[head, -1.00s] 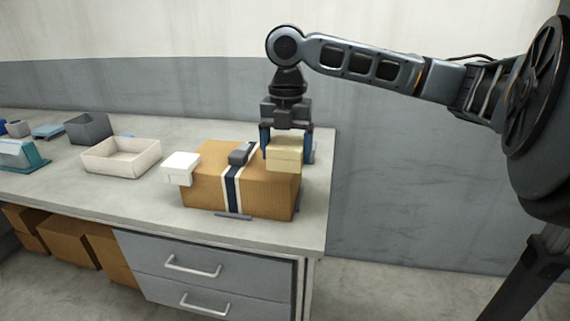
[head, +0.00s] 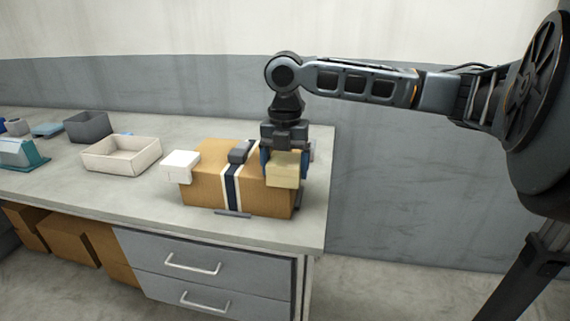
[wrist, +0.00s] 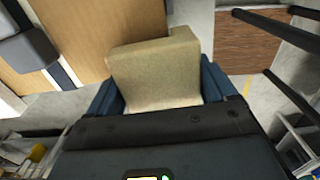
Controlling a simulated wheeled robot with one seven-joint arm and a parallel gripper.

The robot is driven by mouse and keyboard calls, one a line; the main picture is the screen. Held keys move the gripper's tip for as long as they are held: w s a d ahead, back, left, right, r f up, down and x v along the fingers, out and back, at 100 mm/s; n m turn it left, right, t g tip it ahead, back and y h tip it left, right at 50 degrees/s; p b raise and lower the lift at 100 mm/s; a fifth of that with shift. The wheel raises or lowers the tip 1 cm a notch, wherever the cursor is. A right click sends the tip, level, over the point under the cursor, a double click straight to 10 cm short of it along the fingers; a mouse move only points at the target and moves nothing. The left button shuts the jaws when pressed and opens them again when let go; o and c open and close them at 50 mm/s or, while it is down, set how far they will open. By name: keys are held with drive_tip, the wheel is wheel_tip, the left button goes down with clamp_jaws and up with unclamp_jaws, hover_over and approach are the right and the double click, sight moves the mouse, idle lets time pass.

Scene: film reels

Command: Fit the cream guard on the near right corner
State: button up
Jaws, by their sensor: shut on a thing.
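The cream guard (head: 286,170) is in my gripper (head: 285,160), at the near right corner of the cardboard box (head: 205,190) on the bench. In the wrist view the guard (wrist: 155,72) sits between the two blue fingers (wrist: 160,92), and the box top (wrist: 95,25) lies beyond it. My gripper is shut on the guard. The guard covers the corner in the head view; I cannot tell whether it touches the box all round. A white guard (head: 181,166) sits on the box's left corner.
A dark strap with white edges and a grey block (head: 239,152) crosses the box. A cream tray (head: 120,156) and a grey bin (head: 87,127) stand to the left. The bench's right edge is close to the box.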

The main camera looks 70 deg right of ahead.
sight(284, 160)
drive_tip(key=shift+f, duration=0.35)
drive_tip(key=o, duration=0.9)
drive_tip(key=shift+r, duration=0.15)
wheel_tip(284, 160, up, 13)
drive_tip(key=shift+w, duration=0.1)
